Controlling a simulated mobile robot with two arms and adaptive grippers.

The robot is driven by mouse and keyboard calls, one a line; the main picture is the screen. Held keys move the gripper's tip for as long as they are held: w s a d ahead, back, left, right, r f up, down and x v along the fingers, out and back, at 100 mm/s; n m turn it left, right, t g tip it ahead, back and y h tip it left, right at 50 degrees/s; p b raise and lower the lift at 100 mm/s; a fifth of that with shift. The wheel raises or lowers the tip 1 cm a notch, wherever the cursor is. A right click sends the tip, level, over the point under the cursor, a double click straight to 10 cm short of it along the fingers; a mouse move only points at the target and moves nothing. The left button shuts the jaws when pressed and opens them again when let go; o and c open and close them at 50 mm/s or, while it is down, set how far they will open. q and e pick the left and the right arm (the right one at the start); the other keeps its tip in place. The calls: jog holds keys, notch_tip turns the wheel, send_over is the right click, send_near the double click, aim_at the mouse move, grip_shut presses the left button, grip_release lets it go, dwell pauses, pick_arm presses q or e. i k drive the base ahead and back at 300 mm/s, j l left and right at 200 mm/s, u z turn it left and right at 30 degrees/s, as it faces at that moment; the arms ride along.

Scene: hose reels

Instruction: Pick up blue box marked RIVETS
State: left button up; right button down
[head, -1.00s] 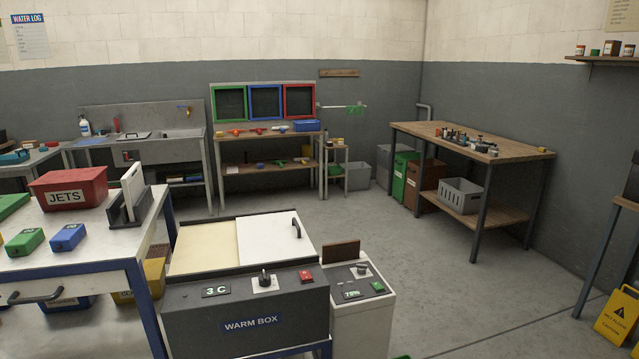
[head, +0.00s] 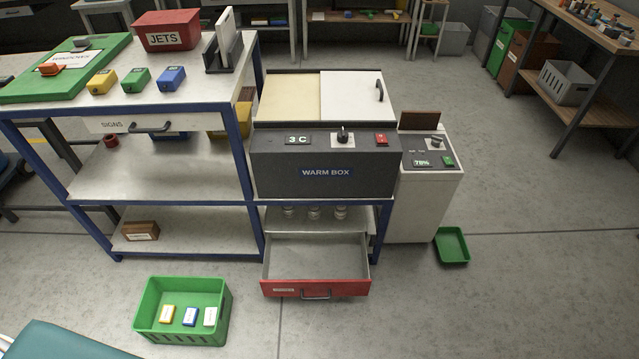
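A small blue box with a white label (head: 190,316) stands in a green crate (head: 150,337) on the floor at the lower left of the head view. It is between a yellow box (head: 167,314) and a white box (head: 210,316). The print on these labels is too small to read, so I cannot tell whether it says RIVETS. Another blue box (head: 171,78) sits on the white-topped workbench, beside a green one (head: 136,80) and a yellow one (head: 102,82). Neither of my grippers is in view.
The warm box (head: 325,172) stands right of the workbench (head: 215,88). Below it a red-fronted drawer (head: 316,289) is pulled open and looks empty. A green tray (head: 452,246) lies on the floor. A teal surface (head: 55,343) fills the lower left corner. Floor at the right is clear.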

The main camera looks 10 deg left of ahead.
aim_at(190, 314)
jog(key=u, duration=1.85)
